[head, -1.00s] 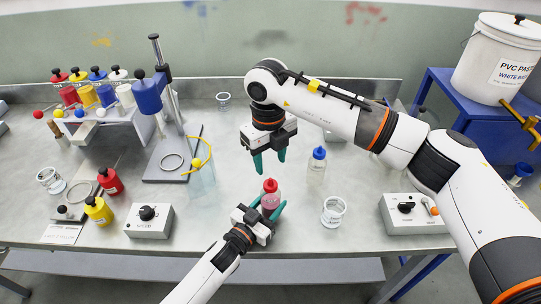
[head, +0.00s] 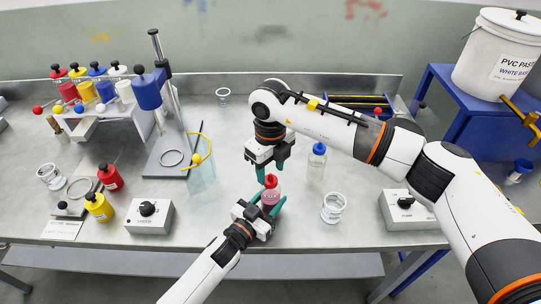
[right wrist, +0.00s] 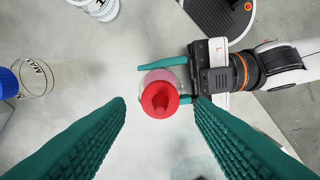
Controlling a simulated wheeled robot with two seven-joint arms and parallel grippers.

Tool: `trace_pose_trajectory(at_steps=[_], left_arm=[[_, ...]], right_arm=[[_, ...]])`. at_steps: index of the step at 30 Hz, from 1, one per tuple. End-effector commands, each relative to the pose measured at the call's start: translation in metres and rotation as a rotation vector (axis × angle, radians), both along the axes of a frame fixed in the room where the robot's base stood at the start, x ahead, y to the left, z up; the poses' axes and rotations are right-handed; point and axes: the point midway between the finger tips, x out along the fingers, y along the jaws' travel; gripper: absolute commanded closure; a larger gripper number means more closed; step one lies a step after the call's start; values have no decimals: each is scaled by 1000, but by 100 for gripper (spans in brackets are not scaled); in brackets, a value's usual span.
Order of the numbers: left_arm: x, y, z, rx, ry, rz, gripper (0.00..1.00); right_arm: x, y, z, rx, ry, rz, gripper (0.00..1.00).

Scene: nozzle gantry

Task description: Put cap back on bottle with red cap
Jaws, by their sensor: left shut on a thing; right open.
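A clear bottle with pink contents (head: 271,196) stands upright near the front of the bench. A red pointed cap (head: 271,181) is at its top; I cannot tell whether it is screwed tight. My left gripper (head: 266,205) is shut around the bottle's body from the front. My right gripper (head: 271,172) is open and empty, pointing down just above the cap. In the right wrist view the red cap (right wrist: 160,98) lies between my open right fingers (right wrist: 159,104), apart from both. The left gripper (right wrist: 180,82) grips the bottle at the right there.
A blue-capped bottle (head: 318,157) stands right of the right gripper. A labelled glass jar (head: 334,208) is at front right. A clear cylinder with a yellow ring (head: 202,172) and a stand (head: 165,158) are left. Control boxes (head: 149,218) (head: 408,208) flank the front.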

Motion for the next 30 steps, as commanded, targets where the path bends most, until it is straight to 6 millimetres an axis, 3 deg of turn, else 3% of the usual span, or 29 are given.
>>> trace_pose_trajectory(at_steps=[6, 17, 25, 30], left_arm=[[0, 0, 0, 0, 0, 0, 100], [0, 0, 0, 0, 0, 0, 100], [0, 0, 0, 0, 0, 0, 100], [0, 0, 0, 0, 0, 0, 100]], right_arm=[[0, 0, -24, 0, 1, 0, 51], [0, 0, -28, 0, 0, 0, 51], [0, 0, -28, 0, 0, 0, 94], [0, 0, -28, 0, 0, -4, 97]])
